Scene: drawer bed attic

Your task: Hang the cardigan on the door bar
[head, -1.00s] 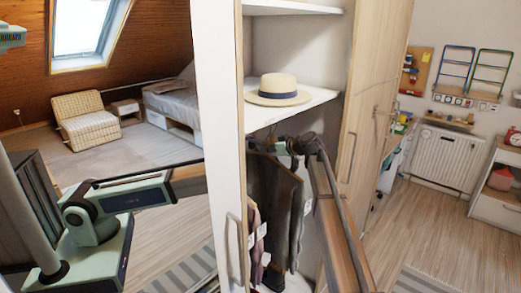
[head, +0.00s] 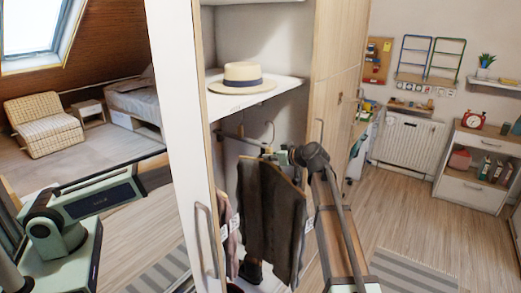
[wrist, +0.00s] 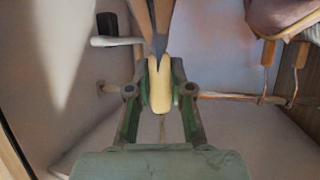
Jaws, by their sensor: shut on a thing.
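The dark grey cardigan (head: 268,215) hangs upright on a hanger in front of the open wardrobe compartment. The hanger's thin hook (head: 270,131) rises above it. My gripper (head: 274,156) is at the cardigan's top, partly hidden by the garment and dark joint beside it. In the wrist view, my green fingers (wrist: 160,92) are shut on a pale yellow piece (wrist: 160,85), apparently the hanger. The cardigan cannot be made out there. A door bar cannot be surely identified in either view.
A straw hat (head: 243,78) sits on the white shelf (head: 225,105) above. A white panel with a handle (head: 208,240) stands left of the compartment. A horizontal rail (wrist: 232,98) and brown hangers (wrist: 285,55) show in the wrist view.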

